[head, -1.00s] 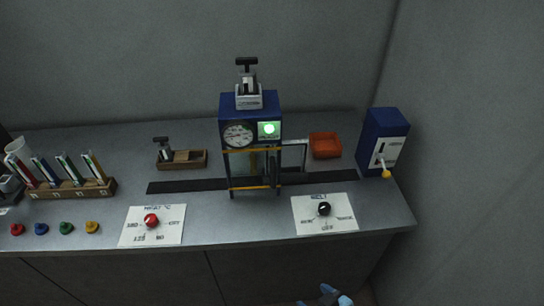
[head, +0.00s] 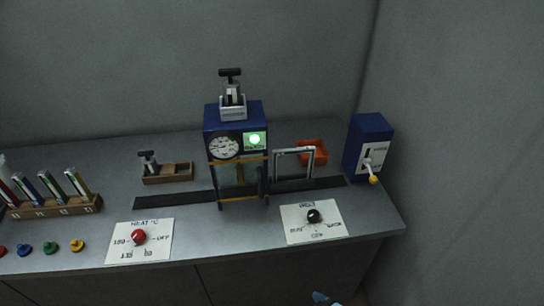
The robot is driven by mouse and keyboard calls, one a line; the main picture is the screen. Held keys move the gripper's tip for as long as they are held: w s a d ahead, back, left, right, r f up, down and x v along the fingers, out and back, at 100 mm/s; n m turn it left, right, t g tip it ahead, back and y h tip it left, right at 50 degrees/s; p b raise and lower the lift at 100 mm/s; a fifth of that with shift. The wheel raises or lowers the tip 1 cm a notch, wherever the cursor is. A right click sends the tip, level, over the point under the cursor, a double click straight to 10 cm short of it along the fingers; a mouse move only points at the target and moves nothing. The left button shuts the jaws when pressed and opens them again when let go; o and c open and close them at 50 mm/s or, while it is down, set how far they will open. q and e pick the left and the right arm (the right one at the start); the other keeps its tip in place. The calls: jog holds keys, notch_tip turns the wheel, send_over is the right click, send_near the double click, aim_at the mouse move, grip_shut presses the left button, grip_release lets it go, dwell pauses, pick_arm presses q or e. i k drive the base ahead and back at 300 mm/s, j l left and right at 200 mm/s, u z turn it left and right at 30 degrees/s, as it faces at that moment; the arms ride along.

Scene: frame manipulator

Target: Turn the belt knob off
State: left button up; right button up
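The belt knob (head: 313,215) is a round black knob on a white plate (head: 300,235) labelled BELT, at the right front of the bench. The print is too small to tell which position it points to. A dark belt (head: 175,200) runs across the bench, passing under the blue press-like machine (head: 213,119). A grey rectangular frame (head: 293,151) stands upright on the belt, just right of the machine. A small blue-grey part of my arm shows at the bottom edge, below the belt plate. No gripper fingers are visible, and nothing touches the knob.
A red heat knob (head: 138,237) sits on a white plate at left front. Coloured pegs and a wooden rack (head: 60,207) stand at far left. An orange tray (head: 319,157) and a blue lever box (head: 368,135) are at right. The bench around the belt plate is clear.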

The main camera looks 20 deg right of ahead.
aim_at(313, 216)
jog(key=z, duration=1.05)
